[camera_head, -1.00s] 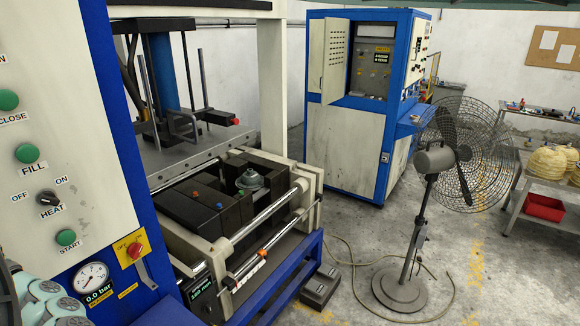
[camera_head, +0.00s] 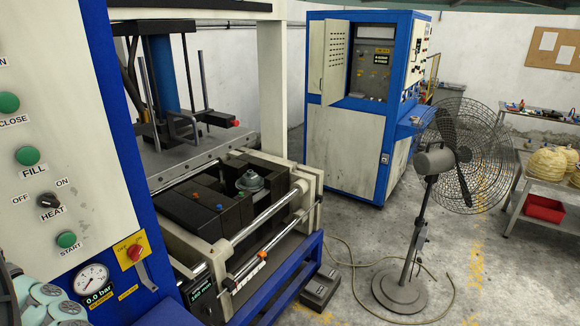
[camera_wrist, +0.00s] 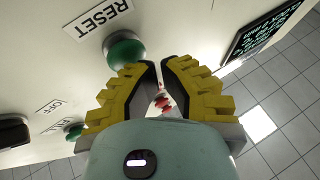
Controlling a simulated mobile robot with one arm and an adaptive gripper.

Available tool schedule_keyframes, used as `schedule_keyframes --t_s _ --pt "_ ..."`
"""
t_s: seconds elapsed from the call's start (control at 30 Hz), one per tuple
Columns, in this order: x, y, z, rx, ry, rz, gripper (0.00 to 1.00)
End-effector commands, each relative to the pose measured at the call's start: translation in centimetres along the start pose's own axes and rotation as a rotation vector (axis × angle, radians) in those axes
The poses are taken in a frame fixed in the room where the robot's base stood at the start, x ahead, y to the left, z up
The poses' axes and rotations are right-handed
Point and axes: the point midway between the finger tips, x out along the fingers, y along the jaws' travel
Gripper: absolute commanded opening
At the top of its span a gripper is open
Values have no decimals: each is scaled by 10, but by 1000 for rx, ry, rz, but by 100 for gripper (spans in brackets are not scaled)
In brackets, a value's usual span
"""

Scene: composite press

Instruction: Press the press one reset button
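The green reset button (camera_wrist: 124,50) sticks out from a pale panel in the wrist view, under a white RESET label (camera_wrist: 98,17). My gripper (camera_wrist: 160,66) has yellow stepped fingers with dark tips drawn almost together, a narrow gap between them and nothing held. The tips appear just right of the button in the picture; I cannot tell whether they touch it. In the head view the reset button and my gripper are out of sight. That view shows the press panel (camera_head: 82,165) with green CLOSE, FILL and START buttons.
A dark knob (camera_wrist: 14,133) and another green button (camera_wrist: 74,132) are on the panel at left in the wrist view. A display (camera_wrist: 260,32) is at upper right. A red emergency button (camera_head: 134,251) and gauge (camera_head: 92,280) sit low on the press. A fan (camera_head: 440,160) stands right.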

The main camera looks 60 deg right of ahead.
Motion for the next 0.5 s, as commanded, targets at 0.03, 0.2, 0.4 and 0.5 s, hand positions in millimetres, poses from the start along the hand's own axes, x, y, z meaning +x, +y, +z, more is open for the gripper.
schedule_keyframes --t_s 0.03,0.2,0.4,0.5 --pt "-1 -2 -3 1 -1 -2 0" --pt "-8 -6 -5 0 -2 -2 0" --pt "-9 -6 -5 0 -1 -2 0" --pt "-9 -6 -5 0 -1 -2 0"
